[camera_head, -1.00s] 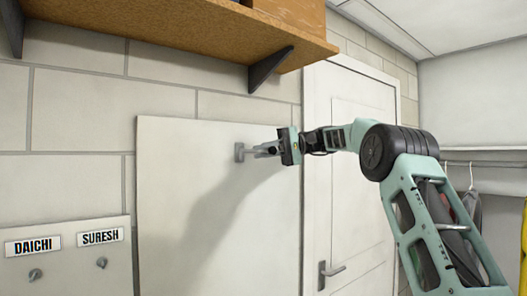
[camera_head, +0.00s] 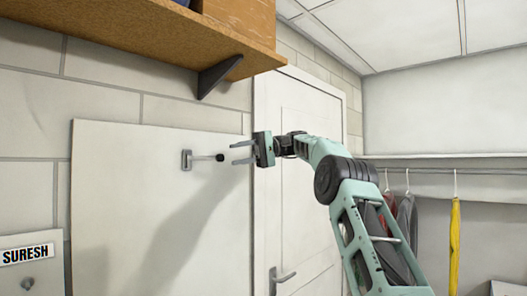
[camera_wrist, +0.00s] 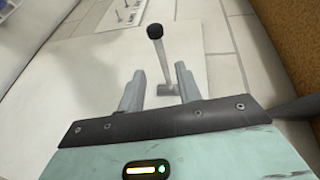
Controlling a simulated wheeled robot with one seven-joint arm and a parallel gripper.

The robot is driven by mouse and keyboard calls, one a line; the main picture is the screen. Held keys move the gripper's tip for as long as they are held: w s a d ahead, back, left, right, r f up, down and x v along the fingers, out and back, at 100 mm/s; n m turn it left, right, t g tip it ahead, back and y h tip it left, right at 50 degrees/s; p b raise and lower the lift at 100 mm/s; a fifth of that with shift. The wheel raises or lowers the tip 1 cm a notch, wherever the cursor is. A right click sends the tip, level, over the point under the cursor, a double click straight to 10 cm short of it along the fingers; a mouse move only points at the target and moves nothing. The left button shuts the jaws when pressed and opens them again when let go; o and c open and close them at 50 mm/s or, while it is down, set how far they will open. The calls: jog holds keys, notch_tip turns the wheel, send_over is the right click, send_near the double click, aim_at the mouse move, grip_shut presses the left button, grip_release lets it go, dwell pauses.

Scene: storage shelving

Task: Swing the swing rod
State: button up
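The swing rod (camera_head: 204,157) is a short grey rod with a black knob on its end. It sticks out from a grey bracket (camera_head: 186,160) on a white wall panel. My gripper (camera_head: 234,153) is to the right of the knob, with a small gap between them. Its two grey fingers are apart and hold nothing. In the wrist view, the rod (camera_wrist: 163,65) shows between and beyond the fingers of my gripper (camera_wrist: 158,70), its knob toward the top. The rod's base is partly hidden by the right finger there.
A wooden shelf (camera_head: 150,32) on a dark bracket hangs above the panel. A white door (camera_head: 300,195) with a lever handle (camera_head: 283,277) stands to the right. Clothes hang at the far right.

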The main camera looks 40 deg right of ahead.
jog(key=p+v, duration=0.4)
jog(key=v, duration=0.4)
jog(key=shift+d+r+p, duration=0.2)
jog(key=shift+d+p, duration=0.15)
jog(key=shift+s, duration=0.15)
